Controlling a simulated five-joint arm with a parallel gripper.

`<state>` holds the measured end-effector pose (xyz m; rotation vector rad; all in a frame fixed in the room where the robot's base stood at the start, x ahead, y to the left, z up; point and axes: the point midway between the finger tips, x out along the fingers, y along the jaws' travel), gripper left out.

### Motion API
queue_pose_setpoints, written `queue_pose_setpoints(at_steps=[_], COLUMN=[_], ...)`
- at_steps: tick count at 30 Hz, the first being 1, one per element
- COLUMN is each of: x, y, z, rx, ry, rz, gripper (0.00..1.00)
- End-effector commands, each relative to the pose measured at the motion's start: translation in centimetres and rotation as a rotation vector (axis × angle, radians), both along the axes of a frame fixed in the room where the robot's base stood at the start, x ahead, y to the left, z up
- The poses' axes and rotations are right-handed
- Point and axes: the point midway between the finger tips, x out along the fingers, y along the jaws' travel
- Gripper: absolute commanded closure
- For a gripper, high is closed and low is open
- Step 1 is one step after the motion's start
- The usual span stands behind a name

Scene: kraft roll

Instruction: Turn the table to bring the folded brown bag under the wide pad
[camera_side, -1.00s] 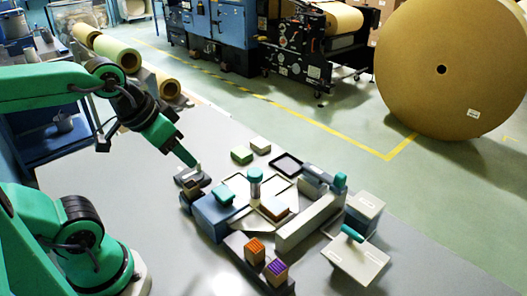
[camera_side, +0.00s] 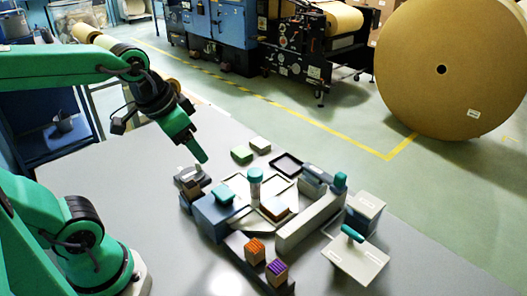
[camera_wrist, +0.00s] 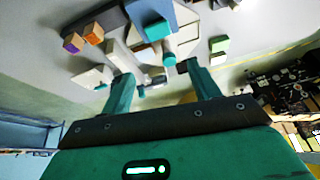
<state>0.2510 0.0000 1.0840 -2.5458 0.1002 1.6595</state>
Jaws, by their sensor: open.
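My gripper (camera_side: 204,158) hangs above the back left of the fixture in the side view, open and empty. In the wrist view its two fingers stand apart (camera_wrist: 162,82) with parts of the fixture beyond them. A pale turning table (camera_side: 241,184) sits in the middle of the fixture, with a teal-topped post (camera_side: 255,176) standing over it. A small tan folded piece (camera_side: 274,207), perhaps the brown bag, lies at the table's front right. A teal block (camera_side: 222,195) sits on a blue-grey body to the left. I cannot tell which part is the wide pad.
A small dark stand with brown pieces (camera_side: 191,184) is just below my gripper. Orange (camera_side: 255,247) and purple (camera_side: 277,268) blocks stand at the front. A long grey wall (camera_side: 310,222) and a teal-handled plate (camera_side: 355,260) are right. Green (camera_side: 242,154) and beige (camera_side: 260,144) blocks lie behind.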

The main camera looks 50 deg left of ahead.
Motion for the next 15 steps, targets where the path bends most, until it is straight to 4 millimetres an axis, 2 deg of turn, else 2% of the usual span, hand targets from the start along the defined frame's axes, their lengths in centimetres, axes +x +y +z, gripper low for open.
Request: queue_pose_setpoints(at_steps=[8, 15], x=[4.4, 8.3], y=[0.0, 0.0], z=[-0.3, -1.4], rx=[0.059, 0.097], ry=[0.109, 0.200], rz=[-0.156, -0.300], gripper=[0.39, 0.39])
